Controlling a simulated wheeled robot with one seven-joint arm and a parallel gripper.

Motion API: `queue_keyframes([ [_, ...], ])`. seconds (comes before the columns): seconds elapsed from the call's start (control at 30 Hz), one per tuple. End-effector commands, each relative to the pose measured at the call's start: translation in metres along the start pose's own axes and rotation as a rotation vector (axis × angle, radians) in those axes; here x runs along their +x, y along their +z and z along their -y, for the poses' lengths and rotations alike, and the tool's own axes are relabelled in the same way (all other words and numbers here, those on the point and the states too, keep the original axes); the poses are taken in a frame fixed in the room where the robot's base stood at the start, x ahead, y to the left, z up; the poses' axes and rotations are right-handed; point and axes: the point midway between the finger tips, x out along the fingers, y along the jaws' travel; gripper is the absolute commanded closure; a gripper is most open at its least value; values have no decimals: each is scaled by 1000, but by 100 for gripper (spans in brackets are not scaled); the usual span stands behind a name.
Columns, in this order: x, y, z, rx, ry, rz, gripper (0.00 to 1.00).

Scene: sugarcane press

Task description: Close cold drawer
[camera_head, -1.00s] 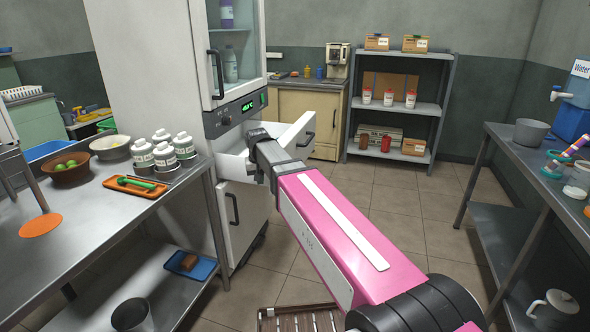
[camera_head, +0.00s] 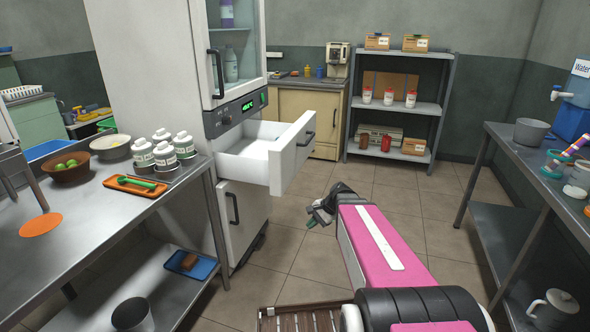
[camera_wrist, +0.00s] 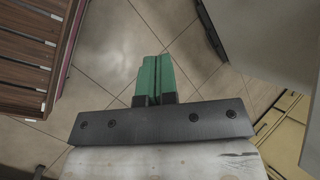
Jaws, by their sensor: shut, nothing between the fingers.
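The cold drawer (camera_head: 262,158) is a white drawer pulled out of the tall white fridge cabinet (camera_head: 150,75), below its green-lit display. The drawer looks empty inside. My gripper (camera_head: 311,224) is to the right of and lower than the drawer front, apart from it, over the floor. In the wrist view its green fingers (camera_wrist: 156,78) are together with nothing between them.
A metal table (camera_head: 100,220) with bottles, bowls and an orange tray stands at left. A wooden slatted crate (camera_head: 300,318) lies on the floor near me. A shelf rack (camera_head: 400,105) stands at the back, another table (camera_head: 545,160) at right. Open tiled floor lies between.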

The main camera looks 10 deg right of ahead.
Motion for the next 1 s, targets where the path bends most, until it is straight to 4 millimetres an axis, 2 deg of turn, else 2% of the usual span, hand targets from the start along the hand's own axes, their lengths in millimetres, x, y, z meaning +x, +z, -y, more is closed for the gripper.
queue_keyframes([
  [0.03,-6,-15,16,100,-75,41,100],
  [0.17,-31,-37,54,371,-269,194,100],
  [0.3,-71,-64,90,630,-451,396,100],
  [0.5,-124,-94,119,861,-610,655,100],
  [0.6,-140,-102,124,913,-644,729,100],
  [0.77,-144,-102,130,937,-658,767,100],
  [1.0,-124,-92,157,935,-657,766,100],
])
